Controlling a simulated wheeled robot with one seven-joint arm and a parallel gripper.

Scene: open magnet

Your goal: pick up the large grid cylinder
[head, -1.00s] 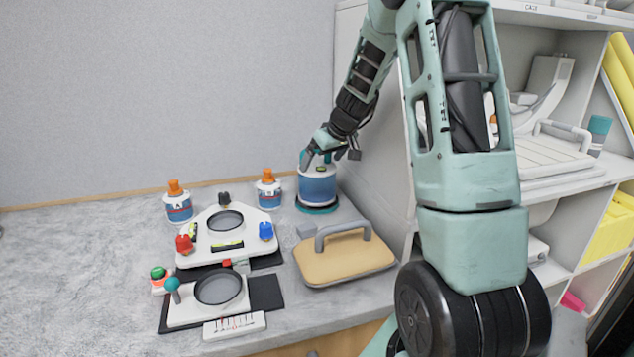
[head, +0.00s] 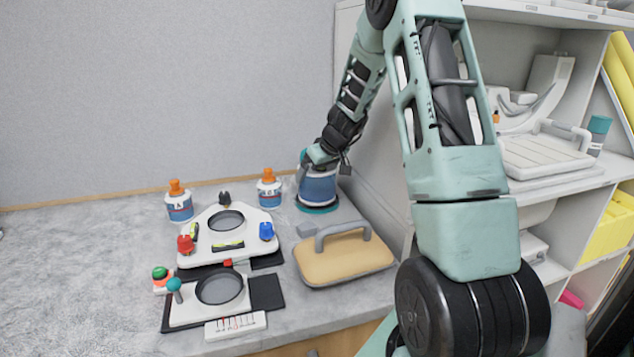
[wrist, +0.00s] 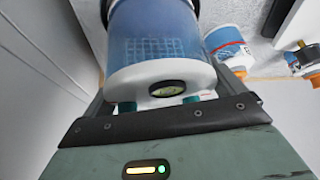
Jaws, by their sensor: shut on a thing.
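The large grid cylinder (head: 318,188) is blue and clear-walled with a pale band and a teal foot. It stands at the back right of the grey bench, by the shelf unit's side. In the wrist view the cylinder (wrist: 158,45) fills the top middle, with a grid pattern inside and a small oval level on its white end. My gripper (head: 318,158) is at the cylinder's upper part, shut on it. The wrist view shows the gripper (wrist: 168,92) close around the white end. The fingertips are mostly hidden. I cannot tell whether the foot is clear of the bench.
Two orange-capped bottles (head: 179,203) (head: 268,190) stand left of the cylinder. A white levelling stand (head: 205,243) with coloured knobs and a smaller round-dish device (head: 195,312) lie in front. A tan handled pad (head: 345,262) sits close in front. The shelf unit (head: 380,190) bounds the right.

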